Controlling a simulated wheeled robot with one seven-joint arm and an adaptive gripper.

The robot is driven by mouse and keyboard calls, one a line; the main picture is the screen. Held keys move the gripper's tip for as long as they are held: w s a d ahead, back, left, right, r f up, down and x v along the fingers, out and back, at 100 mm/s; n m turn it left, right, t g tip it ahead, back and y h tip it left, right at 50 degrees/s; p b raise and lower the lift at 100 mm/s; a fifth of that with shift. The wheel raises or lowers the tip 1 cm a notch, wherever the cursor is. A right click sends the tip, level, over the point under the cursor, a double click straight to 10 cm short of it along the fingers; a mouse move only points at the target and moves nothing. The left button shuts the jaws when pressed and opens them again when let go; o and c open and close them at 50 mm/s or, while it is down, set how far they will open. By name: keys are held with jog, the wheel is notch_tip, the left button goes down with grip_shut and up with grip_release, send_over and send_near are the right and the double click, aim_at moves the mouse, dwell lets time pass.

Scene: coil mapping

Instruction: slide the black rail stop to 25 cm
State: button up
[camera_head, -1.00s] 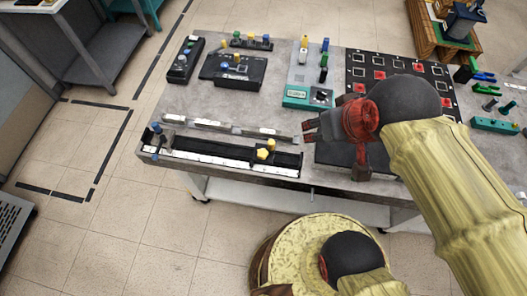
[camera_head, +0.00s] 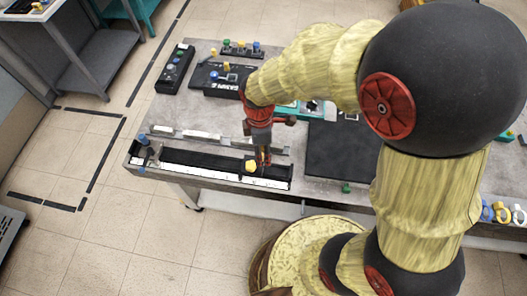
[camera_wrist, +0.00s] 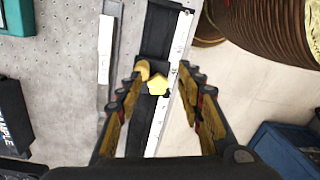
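The black rail (camera_head: 200,164) with its white scale strip (camera_head: 215,174) lies along the table's front edge. The black stop is hard to tell from the rail; a yellow star-shaped knob (camera_head: 251,166) marks it near the rail's right end. In the wrist view the yellow knob (camera_wrist: 158,85) shows beside a rounder orange-yellow part, with the scale strip (camera_wrist: 178,50) to its right. My gripper (camera_head: 263,160) points down over the rail's right part. In the wrist view my gripper (camera_wrist: 163,88) is open, its fingers on either side of the knob; contact cannot be told. Scale figures are unreadable.
A long grey metal bar (camera_head: 215,138) lies behind the rail. A black panel (camera_head: 335,150) is to the right, partly hidden by my arm. Black boxes with coloured knobs (camera_head: 172,70) stand at the back left.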

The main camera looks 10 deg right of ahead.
aim_at(253, 163)
jog(key=shift+w+a+r+n, duration=0.1)
jog(key=shift+w+n, duration=0.85)
jog(key=shift+n, duration=0.15)
jog(key=shift+w+r+n+t, duration=0.15)
jog(key=shift+w+n+t, duration=0.2)
jog(key=shift+n, duration=0.45)
jog(key=shift+a+n, duration=0.15)
jog(key=shift+n, duration=0.75)
notch_tip(253, 163, down, 8)
jog(key=shift+r+b, duration=0.1)
jog(key=shift+b, duration=0.9)
jog(key=shift+c, duration=0.5)
jog(key=c, duration=0.7)
grip_shut()
